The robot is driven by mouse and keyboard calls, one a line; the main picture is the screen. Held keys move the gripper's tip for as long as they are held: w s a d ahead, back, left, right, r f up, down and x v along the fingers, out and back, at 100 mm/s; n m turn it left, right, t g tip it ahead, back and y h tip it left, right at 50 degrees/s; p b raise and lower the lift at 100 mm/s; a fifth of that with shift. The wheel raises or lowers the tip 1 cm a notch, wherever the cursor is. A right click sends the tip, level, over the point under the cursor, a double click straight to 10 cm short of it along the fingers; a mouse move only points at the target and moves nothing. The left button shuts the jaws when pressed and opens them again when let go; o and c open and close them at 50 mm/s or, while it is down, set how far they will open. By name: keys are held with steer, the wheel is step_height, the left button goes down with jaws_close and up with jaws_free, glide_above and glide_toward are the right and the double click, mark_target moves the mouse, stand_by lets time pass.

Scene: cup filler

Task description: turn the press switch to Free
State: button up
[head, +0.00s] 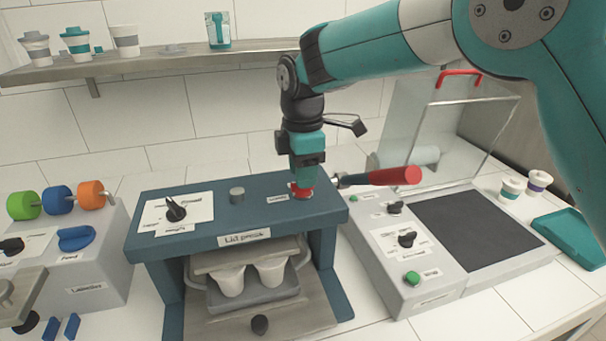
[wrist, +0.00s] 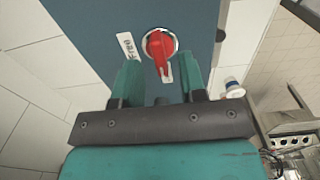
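The blue lid press (head: 170,247) stands in the middle of the counter. A red switch (head: 302,194) sits on the right part of its top, and shows in the wrist view (wrist: 158,45) as a red handle on a pale round plate. A white label reading "Free" (wrist: 129,46) lies left of it in the wrist view. The handle's narrow end points toward my gripper there, not toward the label. My gripper (wrist: 160,72) is open and empty, its teal fingers spread wider than the handle. In the head view my gripper (head: 304,172) points down just above the switch, partly hiding it.
A red-handled lever (head: 393,176) sticks out right of my gripper. A black knob (head: 175,209) and a grey stub (head: 237,195) stand on the press top to the left. Two white cups (head: 231,281) sit inside the press. A shelf (head: 150,65) runs behind.

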steer(key=shift+f, duration=0.9)
steer(key=shift+c, duration=0.4)
jaws_close()
